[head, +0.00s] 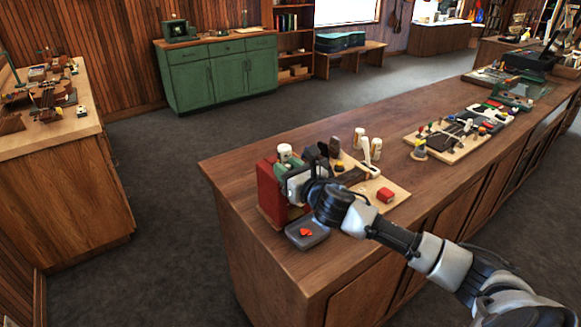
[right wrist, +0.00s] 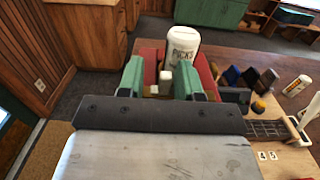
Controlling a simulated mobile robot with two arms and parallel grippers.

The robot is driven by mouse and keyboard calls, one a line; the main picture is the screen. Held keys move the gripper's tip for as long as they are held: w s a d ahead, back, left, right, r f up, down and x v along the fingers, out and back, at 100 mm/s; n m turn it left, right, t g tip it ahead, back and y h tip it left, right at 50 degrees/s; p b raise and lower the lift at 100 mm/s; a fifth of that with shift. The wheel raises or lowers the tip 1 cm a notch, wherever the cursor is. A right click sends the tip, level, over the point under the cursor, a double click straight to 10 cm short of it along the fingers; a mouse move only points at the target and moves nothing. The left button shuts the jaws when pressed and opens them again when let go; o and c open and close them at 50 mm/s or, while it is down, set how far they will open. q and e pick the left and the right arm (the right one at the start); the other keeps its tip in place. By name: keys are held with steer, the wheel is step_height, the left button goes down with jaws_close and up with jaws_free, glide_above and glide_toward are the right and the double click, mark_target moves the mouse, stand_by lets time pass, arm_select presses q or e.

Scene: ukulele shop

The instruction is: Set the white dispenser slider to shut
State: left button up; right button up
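The red pick dispenser (head: 268,192) stands at the near-left end of the long wooden counter. A white jar marked PICKS (right wrist: 183,46) is on top of it. My right gripper (head: 288,177) is at the dispenser's front and hides much of it in the head view. In the right wrist view the two green fingers of my right gripper (right wrist: 161,76) are apart. A small white block, apparently the slider (right wrist: 165,77), shows between them; contact cannot be told. Its setting cannot be read. My left gripper is not in view.
A dark tray (head: 318,236) with red picks sits below the gripper at the counter edge. Another tool board (head: 465,152) is farther along.

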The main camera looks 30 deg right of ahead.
steer(key=shift+s+d+f, duration=0.1)
steer(key=shift+s+d, duration=0.1)
steer(key=shift+s, duration=0.2)
steer(key=shift+s+d+b, duration=0.15)
steer(key=shift+s+b, duration=0.8)
steer(key=shift+s, duration=1.55)
steer(key=shift+s+d+b, duration=0.1)
steer(key=shift+s+b, duration=0.85)
steer(key=shift+s, duration=1.55)
